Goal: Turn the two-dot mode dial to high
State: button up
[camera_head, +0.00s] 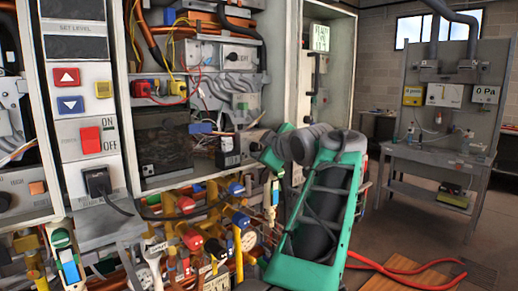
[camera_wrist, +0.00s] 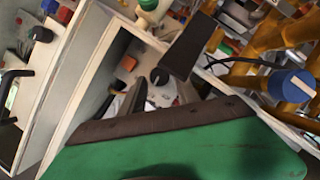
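In the wrist view a black round dial (camera_wrist: 160,76) sits on a pale panel beside an orange square button (camera_wrist: 128,63). Its dot marks are too small to read, so I cannot tell whether it is the two-dot mode dial or where it points. My gripper (camera_wrist: 162,92) reaches up past the dark rim of my green hand. Its dark fingers look apart, with the dial in front of them and nothing held. Contact cannot be made out. In the head view my green arm hides the gripper's tip. A similar black dial (camera_head: 5,201) shows at the far left.
The open heater cabinet (camera_head: 290,60) stands close around my arm. Several pipes, valves and coloured knobs crowd below it, with a blue-capped valve (camera_wrist: 291,86) at right in the wrist view. A grey workbench (camera_head: 430,155) stands back right. Red hoses (camera_head: 405,277) lie on the floor.

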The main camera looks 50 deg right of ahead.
jog(key=shift+x, duration=0.9)
jog(key=shift+c, duration=0.2)
grip_shut()
